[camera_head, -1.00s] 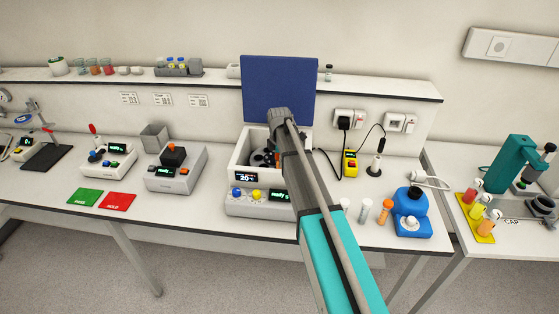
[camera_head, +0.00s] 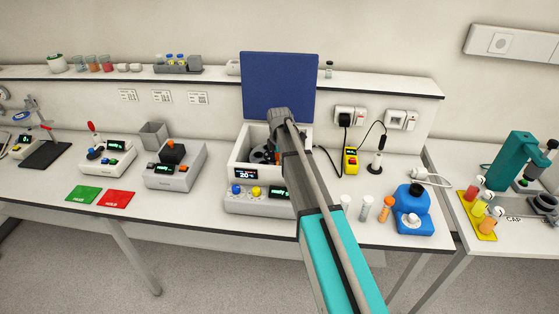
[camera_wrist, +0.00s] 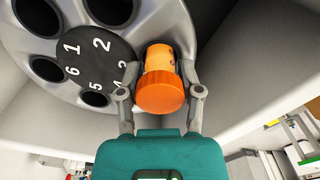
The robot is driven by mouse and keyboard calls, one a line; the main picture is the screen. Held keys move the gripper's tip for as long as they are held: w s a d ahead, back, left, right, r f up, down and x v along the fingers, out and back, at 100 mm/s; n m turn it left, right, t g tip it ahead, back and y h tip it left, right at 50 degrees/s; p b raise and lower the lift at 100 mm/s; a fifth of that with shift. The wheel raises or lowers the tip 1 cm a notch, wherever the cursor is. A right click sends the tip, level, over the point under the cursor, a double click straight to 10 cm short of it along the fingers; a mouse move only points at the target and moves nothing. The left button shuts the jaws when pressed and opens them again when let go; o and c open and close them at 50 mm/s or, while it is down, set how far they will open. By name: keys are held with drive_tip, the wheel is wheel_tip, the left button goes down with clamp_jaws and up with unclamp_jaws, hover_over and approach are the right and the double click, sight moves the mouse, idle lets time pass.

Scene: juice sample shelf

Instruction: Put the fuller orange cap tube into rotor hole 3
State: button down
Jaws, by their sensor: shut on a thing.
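The orange cap tube (camera_wrist: 160,93) is held cap toward the camera in the wrist view. My gripper (camera_wrist: 160,95) is shut on it, one finger at each side of the cap. The tube's body points at the grey rotor (camera_wrist: 170,14), beside the printed 3 on the black hub. The hole there is hidden behind the tube, and I cannot tell how deep the tube sits. In the head view my arm covers the gripper and part of the open centrifuge (camera_head: 243,160).
The raised blue lid (camera_head: 280,88) stands behind the centrifuge. Other rotor holes, such as one (camera_wrist: 46,68) near 6, look empty.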

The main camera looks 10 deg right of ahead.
drive_tip(key=shift+c, duration=0.9)
unclamp_jaws()
drive_tip(key=shift+r, duration=0.15)
